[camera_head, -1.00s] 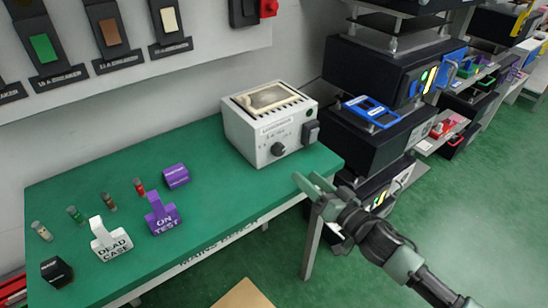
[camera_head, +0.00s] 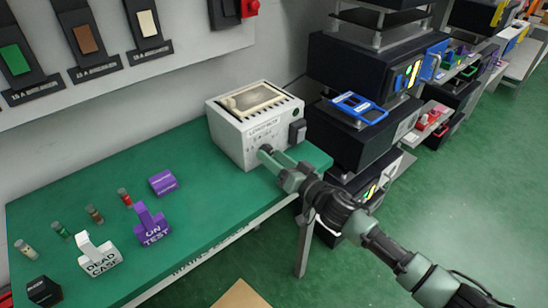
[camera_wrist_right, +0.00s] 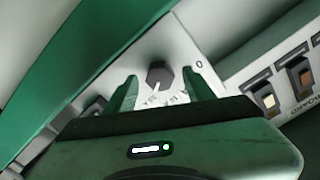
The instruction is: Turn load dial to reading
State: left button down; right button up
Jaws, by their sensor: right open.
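The white load box (camera_head: 255,120) stands at the right end of the green bench, with a meter window on its sloped top. Its dark load dial (camera_wrist_right: 160,75) shows in the right wrist view on the white front panel, with scale marks below it and a "0" to its right. My right gripper (camera_head: 272,160) is at the box's front; it also shows in the right wrist view (camera_wrist_right: 160,88). Its green fingers are apart on either side of the dial, and I cannot tell if they touch it. My left gripper is not in view.
A dark switch (camera_head: 297,131) sits on the box's right side. Purple "ON TEST" (camera_head: 151,225) and white "DEAD CASE" (camera_head: 98,257) signs, a purple block (camera_head: 163,182) and several small fuses stand on the bench's left. Black racks (camera_head: 345,135) stand to the right.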

grip_shut()
